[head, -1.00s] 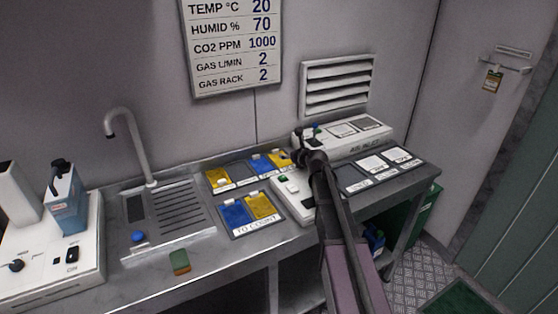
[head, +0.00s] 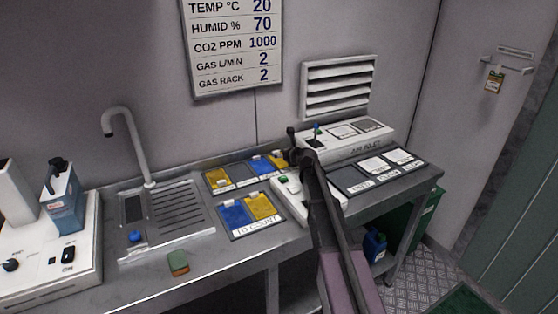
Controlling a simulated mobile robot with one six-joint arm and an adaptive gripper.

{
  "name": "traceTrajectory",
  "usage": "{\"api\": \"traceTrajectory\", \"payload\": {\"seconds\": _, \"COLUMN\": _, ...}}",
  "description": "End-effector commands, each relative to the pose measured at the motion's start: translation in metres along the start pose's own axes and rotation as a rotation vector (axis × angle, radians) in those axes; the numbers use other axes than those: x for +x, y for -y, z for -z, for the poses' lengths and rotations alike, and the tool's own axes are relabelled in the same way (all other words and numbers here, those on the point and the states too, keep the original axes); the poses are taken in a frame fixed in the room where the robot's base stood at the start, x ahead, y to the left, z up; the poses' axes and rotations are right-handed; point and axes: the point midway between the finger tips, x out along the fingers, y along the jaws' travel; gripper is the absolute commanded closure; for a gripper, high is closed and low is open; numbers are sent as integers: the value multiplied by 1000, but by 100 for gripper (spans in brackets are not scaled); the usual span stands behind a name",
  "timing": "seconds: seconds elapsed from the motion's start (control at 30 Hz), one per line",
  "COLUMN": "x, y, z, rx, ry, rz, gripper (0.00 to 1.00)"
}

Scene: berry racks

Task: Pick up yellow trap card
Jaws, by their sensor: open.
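Yellow trap cards lie on the metal bench. One (head: 218,179) is at the left of the back row, and another (head: 262,206) is in the front tray labelled TO COUNT (head: 257,229), to the right of a blue card (head: 235,213). A third yellow card (head: 279,161) sits at the right end of the back row, partly hidden by my gripper. My gripper (head: 292,153) is open, dark and small in view, beside and over that right-hand card. Nothing shows between its fingers, and I cannot tell whether it touches the card.
A blue card (head: 262,165) lies just left of my gripper. A white device (head: 345,138) stands behind to the right, and a small white unit (head: 290,191) sits in front. A labelled panel (head: 375,170) lies at right. A sink (head: 165,215) and tap (head: 140,150) are left.

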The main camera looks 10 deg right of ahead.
Motion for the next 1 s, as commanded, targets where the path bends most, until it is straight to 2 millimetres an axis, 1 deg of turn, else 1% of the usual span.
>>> {"api": "traceTrajectory", "payload": {"seconds": 0.03, "x": 8, "y": 0, "z": 1, "rx": 0, "ry": 0, "rz": 0, "gripper": 14}}
{"api": "traceTrajectory", "payload": {"seconds": 0.2, "x": 28, "y": -4, "z": 1, "rx": -1, "ry": 0, "rz": 0, "gripper": 14}}
{"api": "traceTrajectory", "payload": {"seconds": 0.3, "x": 38, "y": -3, "z": 1, "rx": -1, "ry": 0, "rz": 0, "gripper": 14}}
{"api": "traceTrajectory", "payload": {"seconds": 0.4, "x": 44, "y": -3, "z": 1, "rx": 0, "ry": 0, "rz": 0, "gripper": 14}}
{"api": "traceTrajectory", "payload": {"seconds": 1.0, "x": 44, "y": -2, "z": 0, "rx": 1, "ry": 0, "rz": 2, "gripper": 14}}
